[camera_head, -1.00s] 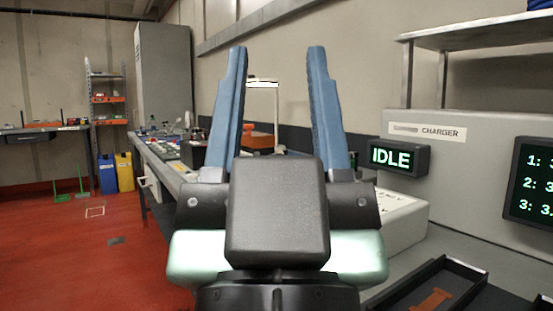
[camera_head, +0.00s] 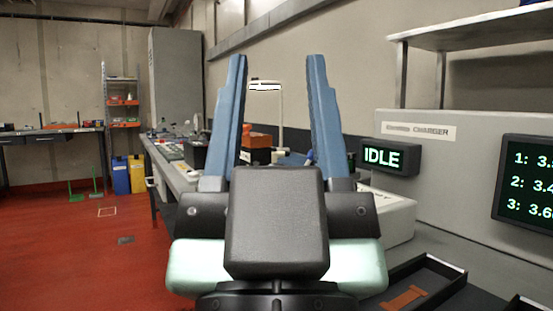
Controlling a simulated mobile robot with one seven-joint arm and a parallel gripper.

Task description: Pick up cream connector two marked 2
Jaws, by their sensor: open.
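My gripper (camera_head: 278,70) is in the middle of the view, its two blue fingers raised and spread wide apart. It is open and nothing shows between the fingers but the background. I cannot make out a cream connector marked 2. My gripper and arm hide part of the bench behind them.
A grey charger unit (camera_head: 460,160) with an IDLE display (camera_head: 383,157) and a number screen (camera_head: 527,184) stands at right. A black tray (camera_head: 448,267) holds an orange piece (camera_head: 403,299). A long bench (camera_head: 172,172) runs back left. The red floor (camera_head: 60,250) at left is mostly clear.

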